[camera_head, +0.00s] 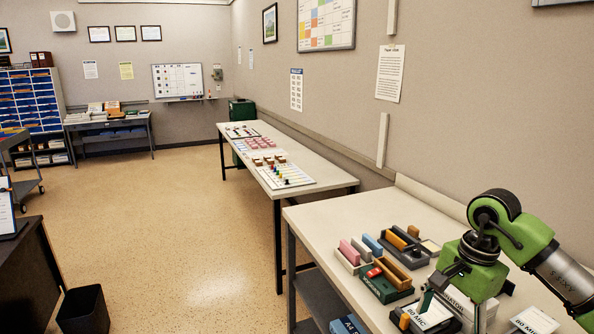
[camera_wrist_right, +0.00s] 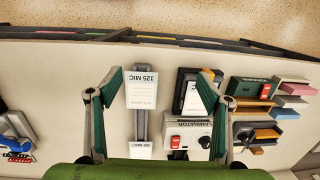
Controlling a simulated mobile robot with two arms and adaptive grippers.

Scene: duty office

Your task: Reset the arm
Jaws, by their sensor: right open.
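My right arm comes in from the right in the head view, over the near table (camera_head: 325,222). Its green gripper (camera_head: 445,298) hangs low over the table's right part, beside a white-topped device. In the right wrist view the two fingers of this gripper (camera_wrist_right: 161,82) are spread wide, with nothing gripped. Between and below them show a card marked 125 MIC (camera_wrist_right: 142,90), a second card under it, and a laminator (camera_wrist_right: 187,135) with a red switch. Whether the fingers touch anything is unclear. My left gripper is in neither view.
Green and grey holders with coloured blocks (camera_head: 384,284) stand close left of the gripper. A card marked 80 MIC (camera_head: 534,321) lies to its right. The wall rises behind the table. A second long table (camera_head: 330,180) with boards stands farther back. Open floor (camera_head: 170,220) lies left.

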